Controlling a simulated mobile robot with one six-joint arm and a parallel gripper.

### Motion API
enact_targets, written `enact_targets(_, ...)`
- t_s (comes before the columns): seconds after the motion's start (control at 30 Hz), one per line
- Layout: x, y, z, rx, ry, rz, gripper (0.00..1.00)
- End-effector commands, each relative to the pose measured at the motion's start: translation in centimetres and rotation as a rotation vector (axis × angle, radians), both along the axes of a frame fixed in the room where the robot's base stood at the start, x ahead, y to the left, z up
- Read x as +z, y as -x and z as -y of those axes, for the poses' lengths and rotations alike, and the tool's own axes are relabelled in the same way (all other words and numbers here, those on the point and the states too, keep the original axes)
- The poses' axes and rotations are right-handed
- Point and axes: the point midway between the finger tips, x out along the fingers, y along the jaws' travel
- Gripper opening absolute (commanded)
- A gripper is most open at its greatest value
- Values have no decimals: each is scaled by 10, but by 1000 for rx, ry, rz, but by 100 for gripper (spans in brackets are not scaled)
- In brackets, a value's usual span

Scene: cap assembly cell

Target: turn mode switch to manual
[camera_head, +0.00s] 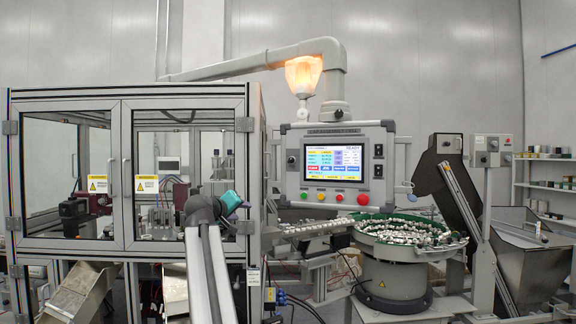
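A grey control panel (336,127) hangs from an overhead arm in the middle of the view, with a lit screen (336,157). A dark round knob (292,160) sits on the panel left of the screen. It may be the mode switch, but no label or pointer position is readable. Small dark controls (378,160) sit right of the screen. Several coloured buttons run below it. My gripper (234,203) is teal, below and left of the panel and apart from it. It is small and seen from behind, so its fingers cannot be made out.
A glass-doored machine enclosure (127,105) stands on the left, behind my arm. A bowl feeder (392,275) full of small parts and its track (310,228) lie below the panel. A hopper (520,255) stands right. An orange lamp (303,75) glows above the panel.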

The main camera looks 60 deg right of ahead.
Motion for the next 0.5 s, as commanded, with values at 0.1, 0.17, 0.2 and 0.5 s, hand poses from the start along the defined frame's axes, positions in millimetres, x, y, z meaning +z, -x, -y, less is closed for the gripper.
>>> enact_targets(0.1, 67, 35, 24, -56, 81, 21, 39)
enact_targets(0.17, 94, 52, 31, -79, 116, 26, 39)
enact_targets(0.2, 110, 62, 35, -93, 137, 29, 39)
enact_targets(0.5, 165, 100, 46, -146, 211, 37, 39)
